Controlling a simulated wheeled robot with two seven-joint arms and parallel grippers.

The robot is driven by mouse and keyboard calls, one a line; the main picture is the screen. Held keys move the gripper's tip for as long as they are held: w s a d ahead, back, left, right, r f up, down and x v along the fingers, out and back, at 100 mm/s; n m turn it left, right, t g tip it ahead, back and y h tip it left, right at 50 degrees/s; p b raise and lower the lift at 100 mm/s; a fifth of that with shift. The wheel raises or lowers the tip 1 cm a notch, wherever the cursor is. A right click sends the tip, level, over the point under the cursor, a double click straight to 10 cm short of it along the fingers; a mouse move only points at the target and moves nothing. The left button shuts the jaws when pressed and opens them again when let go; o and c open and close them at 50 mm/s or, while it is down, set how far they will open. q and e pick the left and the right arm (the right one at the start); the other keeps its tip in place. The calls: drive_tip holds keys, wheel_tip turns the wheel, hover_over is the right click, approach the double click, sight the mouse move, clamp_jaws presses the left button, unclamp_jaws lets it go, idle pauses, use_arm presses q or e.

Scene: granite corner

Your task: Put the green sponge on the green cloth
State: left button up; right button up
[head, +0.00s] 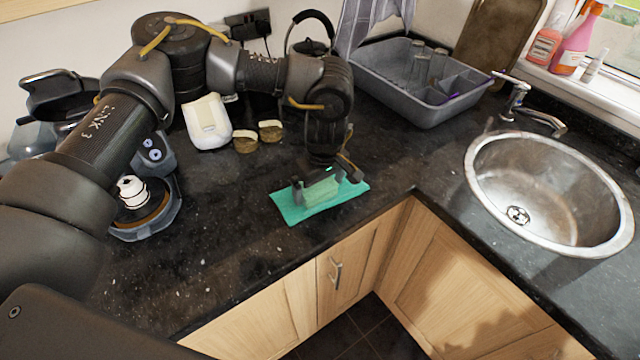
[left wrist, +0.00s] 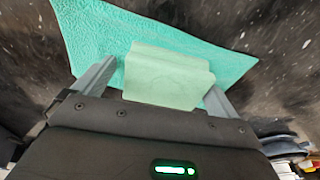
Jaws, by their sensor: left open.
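The green cloth (head: 284,207) lies flat on the dark counter near its front edge, and it also shows in the left wrist view (left wrist: 90,35). The pale green sponge (head: 321,190) is on the cloth, and in the left wrist view the sponge (left wrist: 168,78) appears between my fingers. My left gripper (head: 327,187) points down over the cloth with its fingers open on either side of the sponge. In the left wrist view a gap shows between the sponge and the left finger; the right finger is close to the sponge. My right gripper is not in view.
A grey dish rack (head: 425,112) stands at the back, and a round steel sink (head: 560,190) is at the right. A white container (head: 207,122), two small brown-and-white pieces (head: 258,135), a kettle (head: 313,46) and a grey appliance (head: 150,205) stand behind and left. The counter left of the cloth is clear.

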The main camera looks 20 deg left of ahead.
sight(323, 187)
use_arm(q)
drive_tip(key=shift+a+r+p, duration=0.1)
drive_tip(key=shift+r+p, duration=0.3)
drive_tip(key=shift+p, duration=0.05)
drive_tip(key=shift+w+r+b, duration=0.1)
drive_tip(key=shift+r+b, duration=0.2)
drive_tip(key=shift+b, duration=0.05)
wheel_tip(323, 187, up, 12)
drive_tip(key=s+d+b, duration=0.1)
drive_tip(key=b, duration=0.1)
drive_tip(key=shift+f, duration=0.25)
drive_tip(key=shift+d, duration=0.1)
